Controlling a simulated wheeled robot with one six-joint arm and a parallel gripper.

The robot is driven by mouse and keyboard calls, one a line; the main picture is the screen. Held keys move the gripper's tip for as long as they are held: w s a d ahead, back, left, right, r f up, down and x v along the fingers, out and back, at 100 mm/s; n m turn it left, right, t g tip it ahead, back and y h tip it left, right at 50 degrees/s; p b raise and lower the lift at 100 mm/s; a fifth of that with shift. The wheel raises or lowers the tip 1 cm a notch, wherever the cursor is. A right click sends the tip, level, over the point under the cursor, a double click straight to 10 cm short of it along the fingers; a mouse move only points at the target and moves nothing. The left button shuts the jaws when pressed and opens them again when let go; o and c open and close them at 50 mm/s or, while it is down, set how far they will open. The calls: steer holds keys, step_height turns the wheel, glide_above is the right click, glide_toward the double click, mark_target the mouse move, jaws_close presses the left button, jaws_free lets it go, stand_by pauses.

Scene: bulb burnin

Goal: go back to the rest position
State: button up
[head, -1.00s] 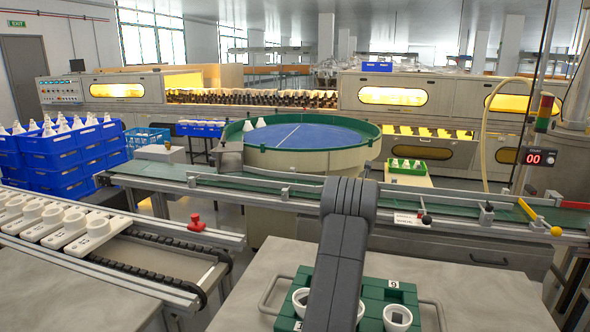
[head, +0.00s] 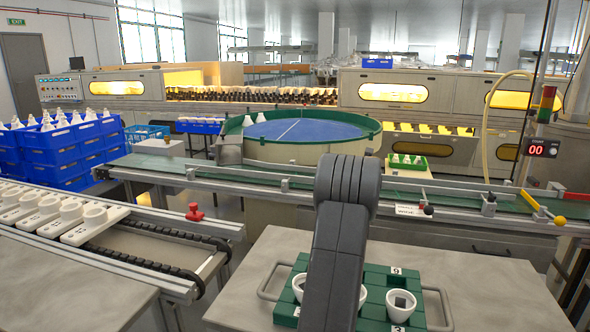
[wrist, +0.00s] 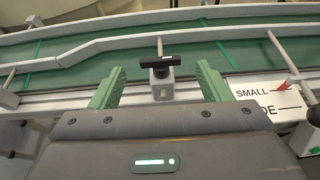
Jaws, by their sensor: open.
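My gripper (wrist: 158,88) shows in the wrist view with its two green fingers spread wide apart and nothing between them. Beyond the fingers are the rail and green belt of the conveyor (wrist: 100,50), with a black-handled clamp (wrist: 160,66) seen in the gap. In the head view my grey arm rises at the lower middle, in front of a green tray (head: 375,282). My gripper is hidden in that view.
The tray holds white cups (head: 402,304) and sits on a grey bench (head: 480,270). The green conveyor (head: 240,172) crosses behind it. A blue round table (head: 305,130) stands beyond. White holders (head: 72,212) line a track at left, near a red knob (head: 194,212).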

steer(key=b+v, duration=0.2)
steer(key=v, duration=0.6)
steer(key=p+x, duration=0.6)
steer(key=x, duration=0.7)
steer(key=shift+w+p, duration=0.25)
steer(key=shift+p, duration=0.05)
steer(key=shift+w+d, duration=0.1)
steer(key=shift+w, duration=0.05)
steer(key=shift+d+n+t+y+p, duration=0.1)
steer(key=shift+n+t+y+p, duration=0.2)
steer(key=shift+n+y+p, duration=0.45)
steer(key=shift+r+n+y+p, duration=0.1)
steer(key=shift+n+y+p, duration=0.65)
steer(key=shift+y+p, duration=0.3)
steer(key=n+y+p, duration=0.4)
steer(key=y+p, duration=0.1)
steer(key=p, duration=0.2)
steer(key=shift+n+g+p, duration=0.3)
steer(key=shift+g, duration=0.1)
steer(key=shift+s, duration=0.45)
steer(key=shift+r, duration=0.1)
